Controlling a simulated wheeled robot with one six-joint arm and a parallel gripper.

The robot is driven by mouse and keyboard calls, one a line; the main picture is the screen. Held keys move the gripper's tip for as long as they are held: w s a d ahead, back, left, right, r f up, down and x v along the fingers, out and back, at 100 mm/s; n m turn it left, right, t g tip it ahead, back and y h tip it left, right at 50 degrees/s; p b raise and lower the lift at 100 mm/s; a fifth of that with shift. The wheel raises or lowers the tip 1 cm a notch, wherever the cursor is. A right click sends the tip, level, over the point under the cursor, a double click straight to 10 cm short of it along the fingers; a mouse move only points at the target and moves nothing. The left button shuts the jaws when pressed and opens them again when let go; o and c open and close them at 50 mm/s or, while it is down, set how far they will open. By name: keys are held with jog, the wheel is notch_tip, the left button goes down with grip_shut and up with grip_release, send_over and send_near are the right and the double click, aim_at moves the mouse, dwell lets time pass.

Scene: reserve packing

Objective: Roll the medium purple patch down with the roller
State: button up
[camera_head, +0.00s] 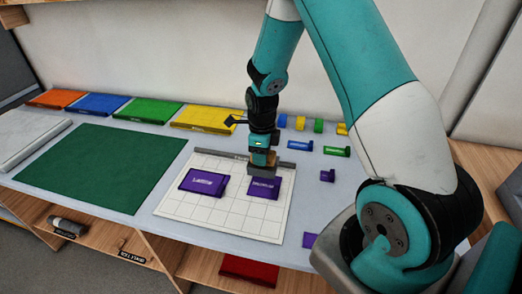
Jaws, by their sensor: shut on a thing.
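A purple patch (264,188) with white lettering, apparently the medium one, lies on the white gridded mat (228,222), right of the mat's middle. A larger purple patch (204,182) lies to its left. My gripper (262,160) points down just behind the right patch, at its far edge. It is shut on a grey-brown block-like tool (258,170), apparently the roller, mostly hidden by the gripper. I cannot tell whether the tool touches the patch.
A grey bar (300,164) lies along the mat's back edge. A green mat (100,168) is to the left. Orange, blue, green and yellow (208,117) flat pieces line the back. Small coloured pieces (337,151) stand right. My arm covers the right side.

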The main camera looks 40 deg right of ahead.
jog(key=shift+f+b, duration=0.6)
jog(key=shift+f, duration=0.65)
jog(key=shift+f, duration=0.4)
jog(key=shift+w+a, duration=0.1)
jog(key=shift+w+a+f, duration=0.15)
jog(key=shift+w+a, duration=0.5)
jog(key=shift+w, duration=0.05)
jog(key=shift+w+a, duration=0.6)
jog(key=shift+w, duration=0.2)
jog(key=shift+w+a, duration=0.1)
jog(key=shift+w+a+r, duration=0.2)
jog(key=shift+w+a, duration=0.3)
jog(key=shift+w, duration=0.2)
jog(key=shift+w+a+f, duration=0.1)
jog(key=shift+w, duration=0.1)
